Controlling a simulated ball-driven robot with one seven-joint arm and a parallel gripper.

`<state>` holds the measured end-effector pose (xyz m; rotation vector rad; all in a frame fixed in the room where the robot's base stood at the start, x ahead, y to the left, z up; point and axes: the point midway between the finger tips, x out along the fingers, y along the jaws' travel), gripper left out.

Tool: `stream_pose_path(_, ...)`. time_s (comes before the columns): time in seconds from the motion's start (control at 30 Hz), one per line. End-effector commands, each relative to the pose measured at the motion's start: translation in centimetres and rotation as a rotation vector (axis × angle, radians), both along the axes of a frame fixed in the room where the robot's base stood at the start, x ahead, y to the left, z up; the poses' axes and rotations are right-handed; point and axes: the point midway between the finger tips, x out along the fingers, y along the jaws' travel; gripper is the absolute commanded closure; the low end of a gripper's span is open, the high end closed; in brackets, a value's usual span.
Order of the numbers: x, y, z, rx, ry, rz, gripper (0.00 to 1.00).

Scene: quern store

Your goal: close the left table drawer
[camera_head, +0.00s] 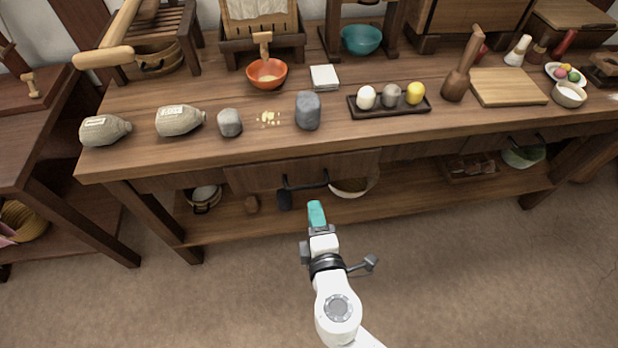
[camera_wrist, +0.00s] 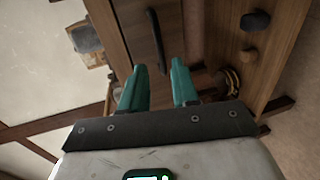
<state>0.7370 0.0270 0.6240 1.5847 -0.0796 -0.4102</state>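The left table drawer (camera_head: 255,178) is the wooden front under the left half of the worktable. Its front seems to stand slightly out from the apron; how far is hard to tell. Its black bar handle (camera_head: 306,184) faces me. In the wrist view the drawer front (camera_wrist: 190,35) fills the upper middle, with the handle (camera_wrist: 157,42) just beyond the fingertips. My gripper (camera_head: 316,208) is in front of and just below the handle. In the wrist view my gripper (camera_wrist: 159,66) has its two teal fingers apart, with nothing between them. Contact with the handle is not visible.
The tabletop (camera_head: 240,155) carries jars, stones, an orange bowl (camera_head: 267,73) and an egg tray (camera_head: 355,110). A lower shelf (camera_head: 440,197) holds pots and a dark stone (camera_head: 285,200). A side table (camera_head: 40,140) stands at left. The floor (camera_head: 200,300) in front is clear.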

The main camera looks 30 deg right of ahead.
Motion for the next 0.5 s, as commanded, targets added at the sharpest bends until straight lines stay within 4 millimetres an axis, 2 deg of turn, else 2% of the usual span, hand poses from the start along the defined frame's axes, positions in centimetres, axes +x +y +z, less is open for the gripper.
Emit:
stream_pose_path(0.3,5.4,-1.8,-1.2,-0.003,-0.002,-0.004,0.70)
stream_pose_path(0.5,7.9,-2.7,-1.7,-0.004,-0.001,-0.003,0.70)
